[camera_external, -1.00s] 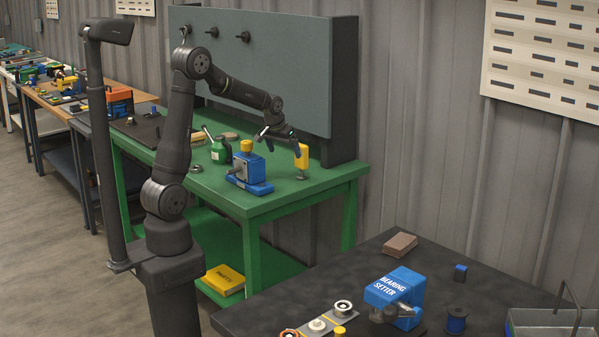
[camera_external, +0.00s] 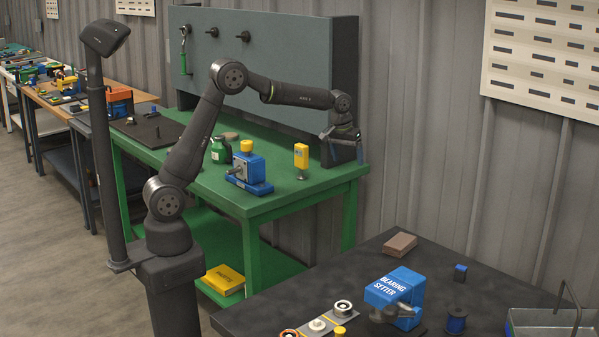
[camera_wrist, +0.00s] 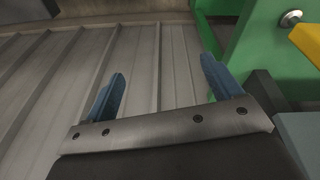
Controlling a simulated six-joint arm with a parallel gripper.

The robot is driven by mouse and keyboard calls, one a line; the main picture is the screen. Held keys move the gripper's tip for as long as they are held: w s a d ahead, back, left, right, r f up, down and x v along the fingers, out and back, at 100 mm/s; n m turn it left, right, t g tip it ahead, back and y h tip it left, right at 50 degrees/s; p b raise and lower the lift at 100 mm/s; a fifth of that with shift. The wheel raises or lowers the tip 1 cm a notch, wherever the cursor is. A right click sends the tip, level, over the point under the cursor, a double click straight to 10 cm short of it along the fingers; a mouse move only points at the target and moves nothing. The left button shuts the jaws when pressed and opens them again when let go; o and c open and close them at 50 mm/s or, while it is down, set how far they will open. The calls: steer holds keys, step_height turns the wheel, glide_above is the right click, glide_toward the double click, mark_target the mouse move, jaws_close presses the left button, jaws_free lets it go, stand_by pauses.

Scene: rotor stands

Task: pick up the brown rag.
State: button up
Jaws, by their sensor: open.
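A brown folded, brick-shaped piece (camera_external: 400,243), which looks like the brown rag, lies on the black table at the lower right. A smaller tan-brown item (camera_external: 230,136) lies at the back of the green bench; I cannot tell what it is. The brown piece is not visible in the wrist view.
A blue bearing setter (camera_external: 395,288) stands in front of the brown piece. A blue spool (camera_external: 456,320), a small blue block (camera_external: 460,272) and a metal tray (camera_external: 545,318) are to its right. The green bench (camera_external: 285,199) carries a blue vise-like fixture (camera_external: 246,170) and a yellow device (camera_external: 301,155).

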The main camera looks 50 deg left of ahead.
steer(key=s+d+r+g, duration=0.1)
steer(key=s+d, duration=0.1)
steer(key=d, duration=0.8)
steer(key=s+d, duration=0.2)
steer(key=d, duration=0.8)
steer(key=g, duration=0.2)
glide_above(399, 242)
steer(key=shift+m, duration=0.4)
steer(key=f, duration=1.1)
steer(key=shift+s+d, duration=0.2)
steer(key=shift+s, duration=0.05)
steer(key=shift+w+a+f, duration=0.15)
steer(key=shift+f, duration=1.2)
steer(key=shift+w+a+f, duration=0.1)
steer(key=shift+f, duration=1.2)
steer(key=shift+c, duration=0.4)
steer(key=c, duration=1)
